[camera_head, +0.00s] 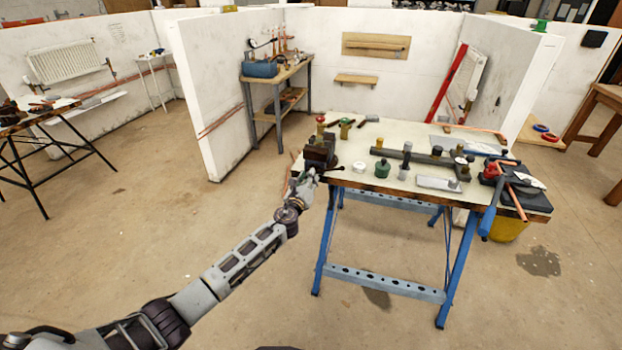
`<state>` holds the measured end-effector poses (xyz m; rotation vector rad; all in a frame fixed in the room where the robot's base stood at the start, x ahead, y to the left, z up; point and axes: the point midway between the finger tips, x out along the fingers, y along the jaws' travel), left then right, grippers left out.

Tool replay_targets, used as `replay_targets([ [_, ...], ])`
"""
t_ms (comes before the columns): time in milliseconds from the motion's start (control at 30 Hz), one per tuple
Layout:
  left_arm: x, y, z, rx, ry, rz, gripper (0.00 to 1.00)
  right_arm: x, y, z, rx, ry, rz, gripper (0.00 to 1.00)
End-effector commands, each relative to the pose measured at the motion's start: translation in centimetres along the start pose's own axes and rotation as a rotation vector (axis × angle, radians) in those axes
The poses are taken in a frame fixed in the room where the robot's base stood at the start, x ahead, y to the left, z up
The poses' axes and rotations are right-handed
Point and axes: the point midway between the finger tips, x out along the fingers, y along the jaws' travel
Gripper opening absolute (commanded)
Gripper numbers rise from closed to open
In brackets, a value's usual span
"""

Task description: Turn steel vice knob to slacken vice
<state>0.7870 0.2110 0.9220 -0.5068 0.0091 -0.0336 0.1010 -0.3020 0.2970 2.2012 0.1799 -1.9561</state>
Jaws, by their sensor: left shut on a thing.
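The dark vice (321,150) is mounted at the left front corner of the workbench (345,125). My left gripper (305,178) is right at the lower front of the vice, where its knob is. It is shut on the steel vice knob, which is mostly hidden by the fingers. The vice jaws are too small to show how tight they are. My right gripper is not in view.
The blue-legged bench holds a black pipe (425,157), a green-topped jar (382,168), a white roll (360,167) and several fittings. The floor left of the bench is clear.

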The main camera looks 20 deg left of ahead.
Motion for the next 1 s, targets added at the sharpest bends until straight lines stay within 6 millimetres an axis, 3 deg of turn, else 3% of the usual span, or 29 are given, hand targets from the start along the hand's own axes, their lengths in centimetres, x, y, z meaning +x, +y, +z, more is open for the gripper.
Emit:
replay_targets([
  [200, 0.1, 0.1, 0.1, -0.202, -0.005, 0.0, 0.0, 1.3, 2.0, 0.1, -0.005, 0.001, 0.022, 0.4],
  [633, 0.1, 0.1, 0.2, -0.673, -0.005, -0.001, 0.0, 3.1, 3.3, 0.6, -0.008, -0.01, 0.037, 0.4],
  [1000, 0.1, 0.0, 0.3, -1.117, -0.006, -0.004, 0.0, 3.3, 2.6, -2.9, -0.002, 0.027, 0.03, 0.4],
])
